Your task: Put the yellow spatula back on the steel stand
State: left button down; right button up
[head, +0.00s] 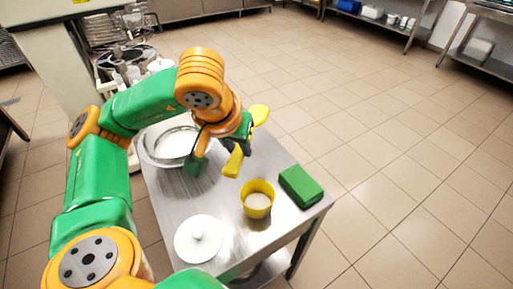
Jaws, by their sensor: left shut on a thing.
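The gripper hides the middle of the spatula. The spatula looks to be above the steel top; its exact height is hard to tell. My right gripper is not in view.
A yellow cup (258,203) with pale contents, a green box (301,187), a white lid (199,239) and a steel bowl (167,146) sit on the stand. Bare steel shows at its left and between lid and cup. The tiled floor at right is clear.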

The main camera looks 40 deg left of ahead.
pick_arm(q)
jog(key=a, duration=0.2)
jog(key=p, duration=0.2)
send_near(255, 149)
jog(key=shift+w+a+f, duration=0.2)
jog(key=shift+w+f, duration=0.35)
jog(key=shift+f, duration=0.05)
jog(key=shift+w+a+f, duration=0.2)
jog(key=shift+w+f, duration=0.35)
jog(key=shift+w, duration=0.05)
notch_tip(255, 149, down, 3)
jog(key=shift+r+p, duration=0.15)
jog(key=shift+p, duration=0.15)
jog(key=shift+f, duration=0.4)
jog(key=c, duration=0.7)
grip_release()
jog(key=shift+o, duration=0.2)
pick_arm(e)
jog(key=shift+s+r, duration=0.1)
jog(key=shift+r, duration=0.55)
